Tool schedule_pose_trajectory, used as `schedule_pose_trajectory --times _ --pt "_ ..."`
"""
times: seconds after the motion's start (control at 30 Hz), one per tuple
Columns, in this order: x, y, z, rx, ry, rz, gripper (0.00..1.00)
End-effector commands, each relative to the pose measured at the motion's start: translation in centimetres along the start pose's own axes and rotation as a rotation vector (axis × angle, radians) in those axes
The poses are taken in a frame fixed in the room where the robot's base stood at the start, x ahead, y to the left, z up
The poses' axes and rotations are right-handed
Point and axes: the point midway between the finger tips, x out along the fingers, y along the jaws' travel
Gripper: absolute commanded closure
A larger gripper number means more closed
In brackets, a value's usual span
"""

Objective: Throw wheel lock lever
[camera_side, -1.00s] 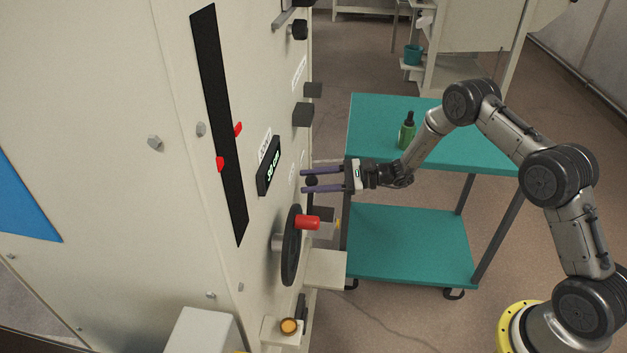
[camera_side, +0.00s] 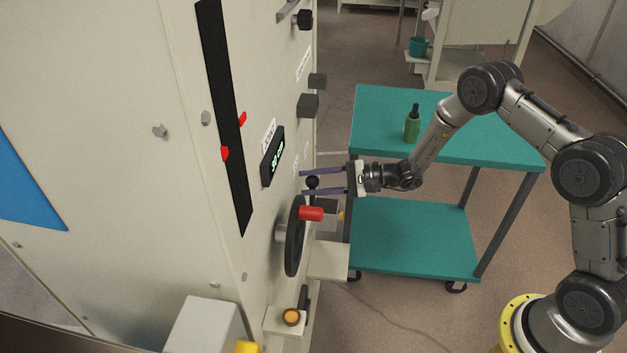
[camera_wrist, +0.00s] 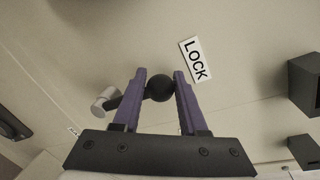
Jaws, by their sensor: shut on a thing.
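The wheel lock lever shows as a dark ball knob (camera_wrist: 159,88) on a short dark arm that runs to a light round pivot (camera_wrist: 104,101) on the panel, below the LOCK label (camera_wrist: 196,60). My gripper (camera_wrist: 160,85) has its purple fingers on either side of the knob and is shut on it. In the side view my gripper (camera_side: 321,182) reaches left to the panel, with the lever knob (camera_side: 312,183) between its fingers. The black handwheel (camera_side: 295,236) with its red handle (camera_side: 311,213) is just below. The lever's arm is mostly hidden in the side view.
Dark blocks (camera_side: 308,105) stick out of the panel above the gripper. A small display (camera_side: 273,157) sits to its left. A teal cart (camera_side: 480,150) with a green bottle (camera_side: 412,124) stands behind and to the right. An amber button (camera_side: 291,317) sits low on the panel.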

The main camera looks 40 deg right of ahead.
Motion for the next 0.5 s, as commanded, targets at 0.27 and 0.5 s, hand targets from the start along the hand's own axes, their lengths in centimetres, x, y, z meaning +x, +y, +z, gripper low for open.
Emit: schedule_pose_trajectory --times 0.27,0.5 --pt "-0.06 0.86 -0.37 0.009 0.013 0.015 1.0" --pt "-0.05 0.63 -0.29 0.007 0.01 0.011 0.27"
